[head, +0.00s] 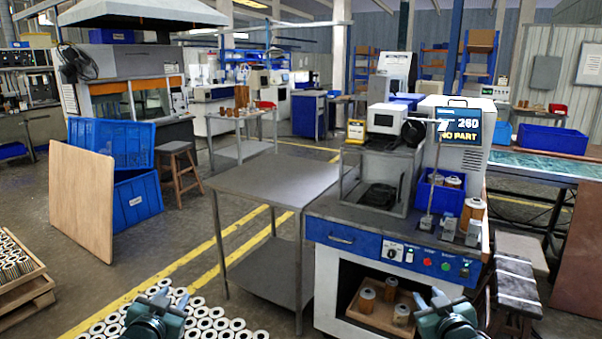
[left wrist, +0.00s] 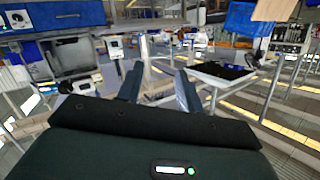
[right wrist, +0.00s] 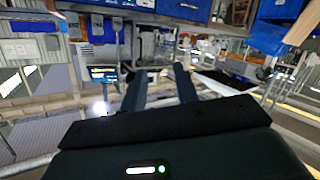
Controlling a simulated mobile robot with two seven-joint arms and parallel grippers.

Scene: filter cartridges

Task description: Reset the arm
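My left gripper (head: 165,298) is at the bottom left of the head view, in front of several white ring-shaped pieces on the floor. Its two fingers stand apart with nothing between them in the left wrist view (left wrist: 158,85). My right gripper (head: 437,298) is at the bottom right of the head view, in front of the workstation. Its fingers are also apart and empty in the right wrist view (right wrist: 160,85). Neither gripper visibly touches anything. Most of both arms is outside the head view.
A workstation (head: 340,238) with a blue front panel stands ahead, with a filter cartridge (head: 472,213) on top. A blue bin (head: 450,197) and a lower wooden tray (head: 372,318) hold more cartridges. The display (head: 460,127) reads "NO PART". A bare metal table (head: 265,185) stands left.

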